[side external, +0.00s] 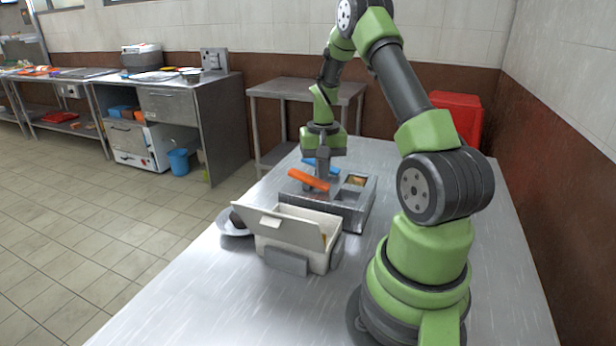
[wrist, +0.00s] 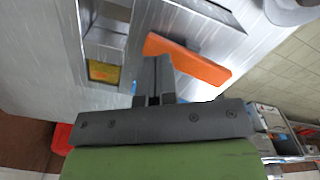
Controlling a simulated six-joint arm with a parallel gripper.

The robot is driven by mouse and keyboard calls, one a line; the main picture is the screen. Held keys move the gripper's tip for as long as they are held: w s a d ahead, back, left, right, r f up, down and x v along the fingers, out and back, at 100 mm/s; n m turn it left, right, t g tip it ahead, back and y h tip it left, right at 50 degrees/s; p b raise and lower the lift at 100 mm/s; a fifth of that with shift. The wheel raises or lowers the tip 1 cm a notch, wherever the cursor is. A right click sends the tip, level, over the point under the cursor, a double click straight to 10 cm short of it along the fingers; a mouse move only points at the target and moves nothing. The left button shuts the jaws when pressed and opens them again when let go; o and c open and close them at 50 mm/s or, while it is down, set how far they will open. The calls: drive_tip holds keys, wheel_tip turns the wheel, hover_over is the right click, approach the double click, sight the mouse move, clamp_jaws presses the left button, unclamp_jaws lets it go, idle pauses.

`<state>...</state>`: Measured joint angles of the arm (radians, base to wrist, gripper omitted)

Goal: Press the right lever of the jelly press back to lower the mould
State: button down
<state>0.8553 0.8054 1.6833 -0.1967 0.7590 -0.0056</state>
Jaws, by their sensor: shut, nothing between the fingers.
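The jelly press (side external: 352,214) is a grey metal box with open compartments on the steel table; its walls also show in the wrist view (wrist: 87,20). An orange lever (side external: 306,179) sticks out from its left side and lies close to my fingers; it also shows in the wrist view (wrist: 195,62). A blue lever (side external: 314,164) lies behind it, partly hidden by my gripper. My gripper (side external: 322,181) points down over the press, shut and empty, its fingers (wrist: 156,66) beside the orange lever. I cannot tell whether they touch it. A yellow-orange piece (wrist: 103,71) sits in one compartment.
A cream box (side external: 290,243) with a raised lid stands in front of the press, with a grey dish (side external: 232,226) left of it. A red container (side external: 458,112) is at the back right. The table's front left (side external: 205,290) is clear.

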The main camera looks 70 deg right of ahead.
sight(322, 183)
wheel_tip(322, 183, up, 7)
idle(0.7)
